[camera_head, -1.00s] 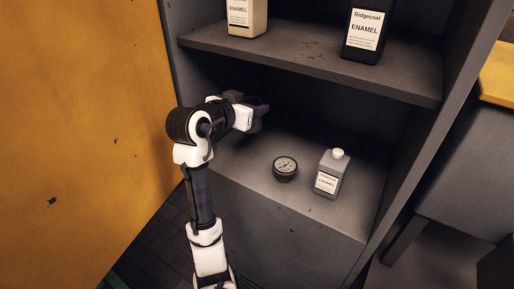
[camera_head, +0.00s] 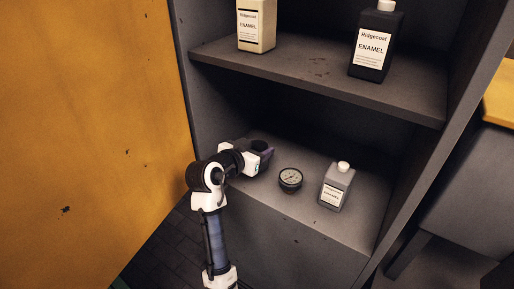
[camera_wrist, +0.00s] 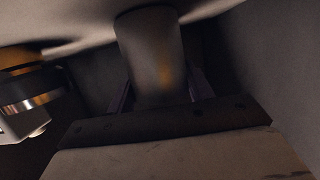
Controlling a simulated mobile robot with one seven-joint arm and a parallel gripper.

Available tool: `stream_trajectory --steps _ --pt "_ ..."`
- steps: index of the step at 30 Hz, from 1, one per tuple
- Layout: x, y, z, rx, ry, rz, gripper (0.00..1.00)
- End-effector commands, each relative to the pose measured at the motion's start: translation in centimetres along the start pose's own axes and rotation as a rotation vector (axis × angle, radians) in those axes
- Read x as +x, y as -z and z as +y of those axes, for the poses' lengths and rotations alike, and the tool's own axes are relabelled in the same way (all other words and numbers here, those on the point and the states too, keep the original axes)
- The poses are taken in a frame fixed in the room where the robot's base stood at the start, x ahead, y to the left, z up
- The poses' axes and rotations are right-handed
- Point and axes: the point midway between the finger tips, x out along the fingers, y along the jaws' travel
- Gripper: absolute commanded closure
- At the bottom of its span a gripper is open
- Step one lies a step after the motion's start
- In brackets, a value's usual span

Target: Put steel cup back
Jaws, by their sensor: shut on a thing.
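The steel cup (camera_wrist: 152,60) is a smooth, dull grey cylinder in the middle of the wrist view. My gripper (camera_wrist: 155,92) is shut on it, with a finger on each side. In the head view my gripper (camera_head: 264,154) is inside the lower compartment of the grey cabinet, low over its shelf (camera_head: 312,219), left of the round gauge. There the cup (camera_head: 259,146) is a small dark shape, mostly hidden by my gripper. The cup's end lies close to the pale surface in the wrist view; I cannot tell whether they touch.
A round black gauge (camera_head: 290,179) and a grey enamel bottle (camera_head: 337,187) with a white cap stand to the right. A cream bottle (camera_head: 256,25) and a black bottle (camera_head: 375,42) stand on the upper shelf (camera_head: 317,80). A yellow panel (camera_head: 85,130) is at the left.

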Motion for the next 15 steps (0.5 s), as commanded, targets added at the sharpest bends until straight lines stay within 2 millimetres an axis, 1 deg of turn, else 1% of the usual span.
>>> stream_trajectory --steps 6,7,11,12,15 --pt "0.12 -0.42 0.00 0.000 0.000 0.000 0.76" --pt "0.09 -0.33 0.00 0.000 0.000 0.000 0.46" --pt "0.08 -0.28 -0.01 0.000 0.000 0.000 0.29" --pt "0.08 -0.27 -0.01 0.000 0.000 0.000 0.27" --pt "0.08 -0.27 0.00 0.000 0.000 0.000 0.27"
